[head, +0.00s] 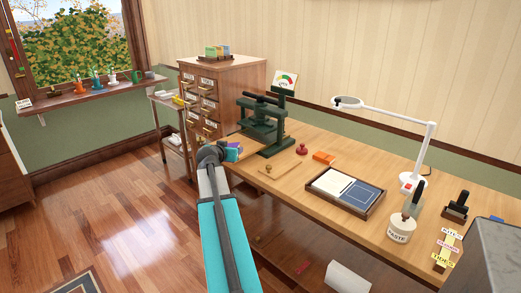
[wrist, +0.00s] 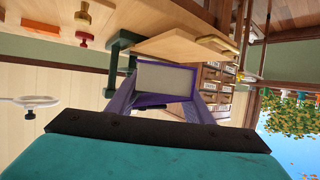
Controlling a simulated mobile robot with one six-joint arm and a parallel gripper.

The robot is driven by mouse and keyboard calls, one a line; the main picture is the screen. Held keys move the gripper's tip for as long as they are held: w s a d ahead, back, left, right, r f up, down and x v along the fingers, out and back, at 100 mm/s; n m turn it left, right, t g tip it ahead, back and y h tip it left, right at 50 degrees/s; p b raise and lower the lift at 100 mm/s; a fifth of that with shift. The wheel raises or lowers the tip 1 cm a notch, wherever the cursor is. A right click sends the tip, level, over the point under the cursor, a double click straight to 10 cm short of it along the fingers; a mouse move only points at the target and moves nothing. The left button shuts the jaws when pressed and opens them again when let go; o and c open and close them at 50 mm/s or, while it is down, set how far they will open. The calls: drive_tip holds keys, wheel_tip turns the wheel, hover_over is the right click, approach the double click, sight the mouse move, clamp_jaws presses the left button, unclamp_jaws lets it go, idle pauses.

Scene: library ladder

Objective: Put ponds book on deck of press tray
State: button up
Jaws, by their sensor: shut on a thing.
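My gripper (head: 222,151) is shut on a small purple book, taken as the ponds book (head: 233,154); its title cannot be read. In the wrist view the book (wrist: 165,79) shows a pale grey face framed by a purple cover, between my two lilac fingers.
The bench (head: 330,205) also holds a red stamp (head: 302,149), an orange block (head: 324,157), a framed blue-and-white tray (head: 347,189), a paste pot (head: 401,228) and a white lamp (head: 425,150). A drawer cabinet (head: 236,85) stands behind. Floor at left is open.

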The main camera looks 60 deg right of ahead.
drive_tip(key=w+a+r+n+t+y, duration=0.1)
drive_tip(key=w+a+n+t+y, duration=0.1)
drive_tip(key=w+a, duration=0.65)
drive_tip(key=w+a+r+n+t+y, duration=0.1)
drive_tip(key=w+a+n+t, duration=0.3)
drive_tip(key=a, duration=0.8)
drive_tip(key=w+a+r+n+t+y, duration=0.1)
drive_tip(key=w+a+y, duration=0.1)
drive_tip(key=w+a, duration=0.7)
drive_tip(key=w+a+r+n+t+y, duration=0.1)
drive_tip(key=a+n+y, duration=0.3)
drive_tip(key=a, duration=1.4)
drive_tip(key=w+a+r+n+t+y, duration=0.1)
drive_tip(key=w+a+r+n+y, duration=0.2)
drive_tip(key=a, duration=1.5)
drive_tip(key=shift+a+r+n+t+y, duration=0.15)
drive_tip(key=shift+a+n+t+y, duration=0.25)
drive_tip(key=shift+y, duration=0.1)
drive_tip(key=shift+d, duration=0.1)
